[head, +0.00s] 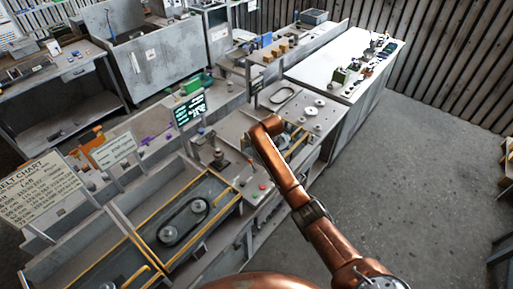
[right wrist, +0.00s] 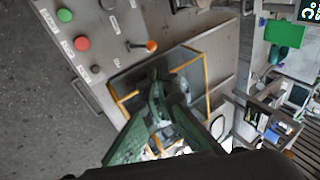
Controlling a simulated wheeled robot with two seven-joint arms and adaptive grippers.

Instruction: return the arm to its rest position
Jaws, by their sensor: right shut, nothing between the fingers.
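My right arm (head: 285,180), copper-coloured, reaches from the bottom right of the head view over the workbench. Its wrist end is bent over the bench, and its gripper is hidden there. In the right wrist view my right gripper (right wrist: 157,80) shows as dark green fingers that meet at the tips. It is shut and holds nothing. Behind the fingertips is a yellow-edged bay (right wrist: 207,78) in the grey bench panel; the gap between tips and bay is hard to judge. My left gripper is in neither view.
A panel with a green button (right wrist: 65,15), a red button (right wrist: 82,43) and an orange-knobbed lever (right wrist: 150,46) lies beside the bay. A belt on two pulleys (head: 185,222) sits in a yellow-edged tray. A screen (head: 188,110) stands left of my arm. Open floor (head: 420,180) lies right.

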